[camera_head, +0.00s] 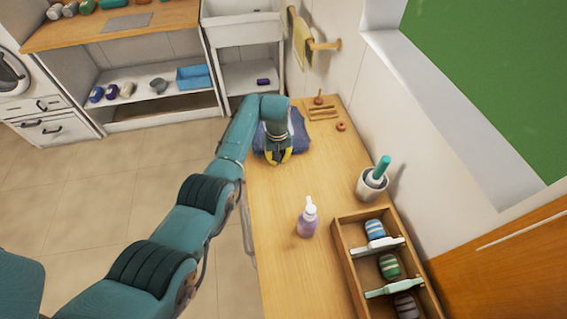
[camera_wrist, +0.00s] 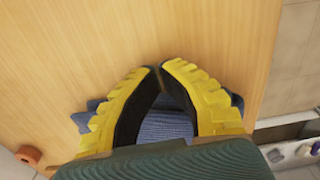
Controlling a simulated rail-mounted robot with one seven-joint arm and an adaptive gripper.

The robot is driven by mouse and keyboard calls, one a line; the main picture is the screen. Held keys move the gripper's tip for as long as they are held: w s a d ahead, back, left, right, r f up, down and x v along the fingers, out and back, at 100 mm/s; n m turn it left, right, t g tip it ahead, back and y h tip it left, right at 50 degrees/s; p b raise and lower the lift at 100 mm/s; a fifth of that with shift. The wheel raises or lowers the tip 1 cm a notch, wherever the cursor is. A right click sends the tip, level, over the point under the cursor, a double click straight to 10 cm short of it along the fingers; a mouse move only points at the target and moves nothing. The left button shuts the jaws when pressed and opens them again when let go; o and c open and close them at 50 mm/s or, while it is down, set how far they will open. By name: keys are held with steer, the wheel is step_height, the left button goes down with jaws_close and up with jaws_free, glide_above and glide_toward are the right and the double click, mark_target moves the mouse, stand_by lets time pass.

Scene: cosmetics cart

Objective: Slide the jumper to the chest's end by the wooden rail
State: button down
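The blue folded jumper (camera_head: 297,132) lies on the far part of the wooden chest top (camera_head: 275,203). It also shows in the wrist view (camera_wrist: 165,127), between and beyond both sides of my fingers. My gripper (camera_head: 284,160) is low over the jumper's near edge, pointing down. In the wrist view the tips of its yellow fingers (camera_wrist: 159,68) nearly meet, with no cloth visibly pinched between them. Whether the fingers touch the jumper is unclear. A wooden rail (camera_head: 325,45) sticks out from the wall beyond the chest's far end, beside a yellow cloth (camera_head: 301,40).
A small wooden rack (camera_head: 323,113) and a round reddish piece (camera_head: 341,127) lie right of the jumper. A pump bottle (camera_head: 307,218), a cup with a green-handled brush (camera_head: 372,184) and a divided wooden box (camera_head: 349,262) stand nearer. The chest top's left middle is clear.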

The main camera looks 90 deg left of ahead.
steer(key=shift+r, duration=0.1)
step_height(320, 180, up, 10)
steer(key=p, duration=0.9)
